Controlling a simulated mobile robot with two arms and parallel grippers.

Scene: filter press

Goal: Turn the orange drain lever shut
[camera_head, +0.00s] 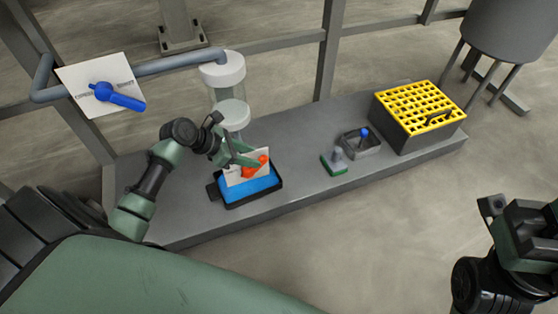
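The orange drain lever (250,172) sits in front of a small white plate (235,181), above a black tray (226,205) with blue inside. My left gripper (246,158) is right at the lever's upper left side and partly covers the lever and plate. Its fingers look spread, but whether they touch the lever is too small to tell. My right gripper (527,240) is at the lower right edge, far from the lever, with its fingertips not clearly visible.
A blue lever (118,97) on a white plate hangs on a grey pipe at the left. A clear cylinder with white caps (223,68) stands behind my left gripper. A yellow-grated box (418,110), a small tray with a blue-topped item (360,143) and a green-based item (334,161) stand rightward on the bench.

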